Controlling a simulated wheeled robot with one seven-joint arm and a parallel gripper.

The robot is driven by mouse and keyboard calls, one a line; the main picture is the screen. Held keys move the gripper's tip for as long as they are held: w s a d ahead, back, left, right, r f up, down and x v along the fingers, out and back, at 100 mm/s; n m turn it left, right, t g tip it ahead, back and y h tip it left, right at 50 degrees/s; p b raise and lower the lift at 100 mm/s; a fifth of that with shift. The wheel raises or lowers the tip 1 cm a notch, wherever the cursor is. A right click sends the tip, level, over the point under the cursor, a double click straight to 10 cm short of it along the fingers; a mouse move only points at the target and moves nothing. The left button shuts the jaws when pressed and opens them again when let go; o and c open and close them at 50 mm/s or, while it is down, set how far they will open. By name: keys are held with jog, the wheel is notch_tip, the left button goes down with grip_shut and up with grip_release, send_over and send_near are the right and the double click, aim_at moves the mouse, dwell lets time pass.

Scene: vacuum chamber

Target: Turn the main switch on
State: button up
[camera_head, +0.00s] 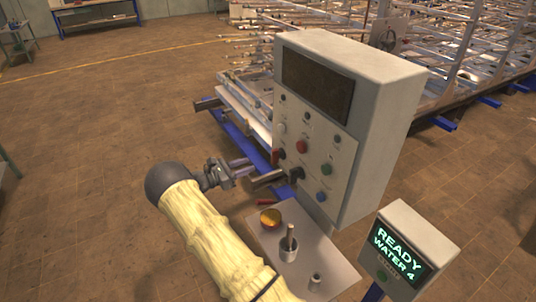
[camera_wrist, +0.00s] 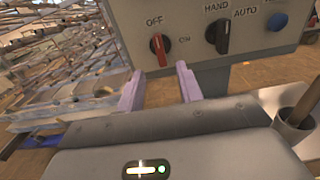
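The main switch is a red rotary handle (camera_wrist: 159,49) on a dark round base, between the labels OFF at its upper left and ON at its right. Its handle stands nearly upright, its top leaning slightly toward OFF. In the head view the red switch (camera_head: 278,157) is low on the left of the grey control panel (camera_head: 318,150). My gripper (camera_wrist: 160,80) is open and empty, its two pale purple fingers spread below and to either side of the red handle. They appear apart from it. In the head view my gripper (camera_head: 248,168) is just left of the panel.
A black HAND/AUTO switch (camera_wrist: 222,34) and a blue button (camera_wrist: 277,21) are to the right. Below the panel, a shelf (camera_head: 312,255) carries an orange bowl (camera_head: 271,218) and a cup with a rod (camera_head: 288,248). A READY display (camera_head: 398,248) stands at right.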

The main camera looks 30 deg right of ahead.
aim_at(272, 156)
jog(key=d+p, duration=0.1)
jog(key=d, duration=0.2)
jog(key=d+p, duration=0.1)
jog(key=d, duration=0.2)
jog(key=d+p, duration=0.1)
jog(key=d, duration=0.3)
jog(key=shift+s+d+r+p, duration=0.1)
jog(key=shift+s+p, duration=0.2)
jog(key=shift+p, duration=0.1)
jog(key=shift+d, duration=0.35)
jog(key=c, duration=0.5)
grip_shut()
jog(key=shift+w+a+f, duration=0.1)
jog(key=shift+a+f, duration=0.05)
jog(key=shift+f, duration=0.05)
